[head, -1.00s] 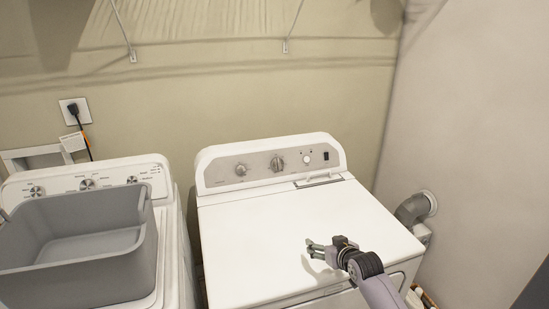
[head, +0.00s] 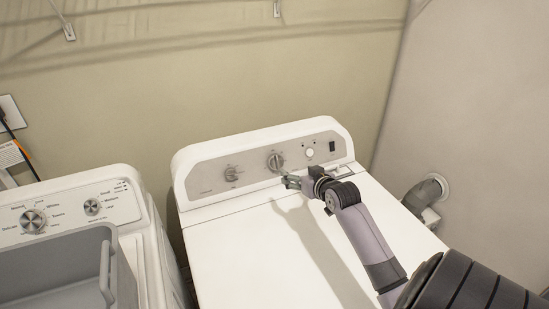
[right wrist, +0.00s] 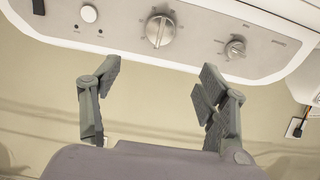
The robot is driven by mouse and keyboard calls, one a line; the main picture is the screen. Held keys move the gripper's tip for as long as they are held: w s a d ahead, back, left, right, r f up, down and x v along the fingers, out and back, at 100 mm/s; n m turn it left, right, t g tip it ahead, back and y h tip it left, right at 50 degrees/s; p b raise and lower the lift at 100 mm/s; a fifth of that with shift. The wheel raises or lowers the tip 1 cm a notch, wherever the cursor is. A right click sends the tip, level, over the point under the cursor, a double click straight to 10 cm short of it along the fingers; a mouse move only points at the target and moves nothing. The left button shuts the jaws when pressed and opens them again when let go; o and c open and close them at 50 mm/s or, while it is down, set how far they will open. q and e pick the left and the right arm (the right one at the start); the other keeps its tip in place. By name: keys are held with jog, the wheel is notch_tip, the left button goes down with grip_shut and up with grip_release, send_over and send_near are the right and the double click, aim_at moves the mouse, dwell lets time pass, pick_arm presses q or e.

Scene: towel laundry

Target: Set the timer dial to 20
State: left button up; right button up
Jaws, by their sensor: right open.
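The dryer's control panel (head: 207,182) has a large dial (head: 275,162) near its middle and a smaller dial (head: 232,174) to the left. Both dials also show in the right wrist view, the large one (right wrist: 160,31) ahead of the jaws and the smaller one (right wrist: 235,48) to the right. The number marks are too small to read. My right gripper (head: 288,182) is open and empty, just in front of the panel below the large dial. In the right wrist view its fingers (right wrist: 155,84) are spread wide, apart from the dial. My left gripper is not in view.
A white round button (head: 310,153) and a black switch (head: 332,147) sit right of the large dial. The dryer top (head: 235,250) is clear. A washer (head: 150,235) with a grey basket (head: 105,270) on it stands left. A vent pipe (head: 425,195) is at right.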

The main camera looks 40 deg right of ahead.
jog(key=w+f, duration=0.1)
jog(key=w, duration=0.2)
jog(key=p, duration=0.1)
send_near(278, 162)
jog(key=w+f, duration=0.1)
jog(key=w, duration=0.2)
jog(key=x, duration=0.4)
jog(key=shift+d+f, duration=0.2)
jog(key=shift+d, duration=0.25)
jog(key=shift+x, duration=1)
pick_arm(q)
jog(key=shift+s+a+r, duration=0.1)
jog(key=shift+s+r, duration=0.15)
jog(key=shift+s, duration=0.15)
pick_arm(e)
jog(key=shift+c, duration=0.3)
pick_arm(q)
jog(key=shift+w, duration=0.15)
pick_arm(e)
jog(key=c, duration=1.1)
